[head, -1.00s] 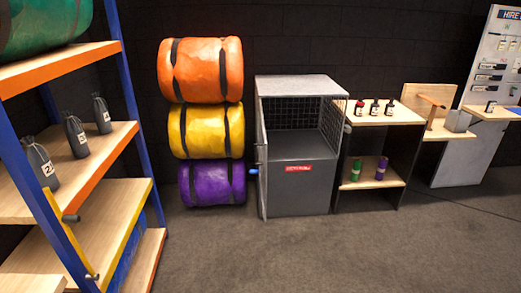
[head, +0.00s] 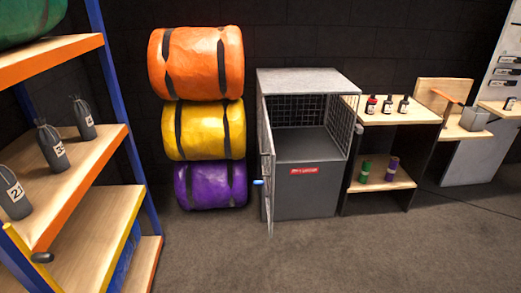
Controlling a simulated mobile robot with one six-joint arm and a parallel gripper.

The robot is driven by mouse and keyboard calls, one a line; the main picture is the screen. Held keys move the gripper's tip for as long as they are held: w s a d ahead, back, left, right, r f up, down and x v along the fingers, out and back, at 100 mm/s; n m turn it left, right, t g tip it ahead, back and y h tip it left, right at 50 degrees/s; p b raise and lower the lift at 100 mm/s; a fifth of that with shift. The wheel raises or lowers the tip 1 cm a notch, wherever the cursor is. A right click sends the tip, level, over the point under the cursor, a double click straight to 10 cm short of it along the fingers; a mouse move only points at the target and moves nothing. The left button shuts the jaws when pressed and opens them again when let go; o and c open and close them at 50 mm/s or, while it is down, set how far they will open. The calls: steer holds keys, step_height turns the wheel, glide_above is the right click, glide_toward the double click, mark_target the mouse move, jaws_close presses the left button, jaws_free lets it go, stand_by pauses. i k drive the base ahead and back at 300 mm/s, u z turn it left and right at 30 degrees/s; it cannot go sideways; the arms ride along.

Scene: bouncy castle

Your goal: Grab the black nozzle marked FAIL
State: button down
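I cannot make out a black nozzle marked FAIL; the small labels are unreadable from here. Small dark items with white labels stand on the wooden-topped cabinet: a red-topped one (head: 371,105) at left and two black-topped ones, middle (head: 387,104) and right (head: 403,104). Another small dark labelled item (head: 509,104) stands on a surface at the far right edge. Dark items also hang on the pale board (head: 504,62) there, partly cut off. My gripper is not in view.
Shelving (head: 128,135) at left holds dark numbered bags (head: 52,148). Orange (head: 203,63), yellow (head: 203,130) and purple (head: 211,186) rolls are stacked beside a grey cage cabinet (head: 306,190), its door (head: 267,165) swung outward. Green (head: 365,171) and purple (head: 391,169) cylinders sit below the labelled items. Carpet (head: 330,250) is clear.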

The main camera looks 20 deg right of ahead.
mark_target(370, 107)
steer(key=z, duration=0.1)
steer(key=i, duration=0.9)
steer(key=z, duration=0.3)
